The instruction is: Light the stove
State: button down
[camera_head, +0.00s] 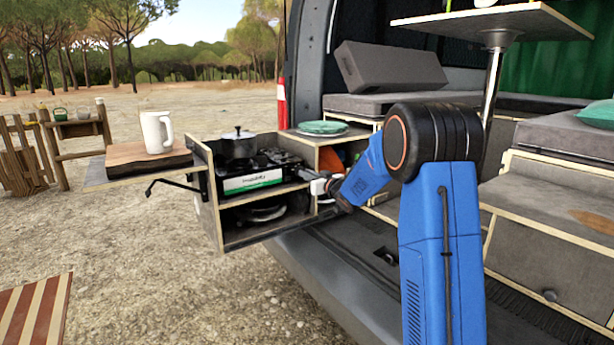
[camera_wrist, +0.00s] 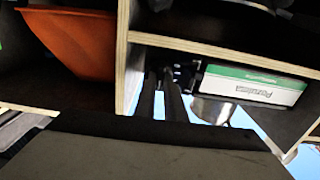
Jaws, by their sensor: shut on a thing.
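The camping stove is black with a white and green label (camera_head: 252,181). It sits in the upper bay of the pull-out kitchen box at the van's tailgate. The label also shows in the wrist view (camera_wrist: 255,85). My gripper (camera_head: 313,187) reaches the stove's front from the right. In the wrist view, its two dark fingers (camera_wrist: 166,76) are close together at a small dark part beside the label. They are shut on this part, which looks like the stove knob; the fingers hide most of it. No flame shows.
Green plates (camera_head: 322,127) lie on the box top, and an orange bowl (camera_wrist: 75,40) is in the neighbouring compartment. A white mug (camera_head: 156,132) stands on the side board at left. Wooden partitions edge the bay closely.

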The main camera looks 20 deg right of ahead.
jog(key=n, duration=2.4)
jog(key=shift+a+f, duration=0.15)
jog(key=shift+f, duration=0.25)
jog(key=c, duration=1.8)
grip_release()
jog(key=shift+s, duration=0.15)
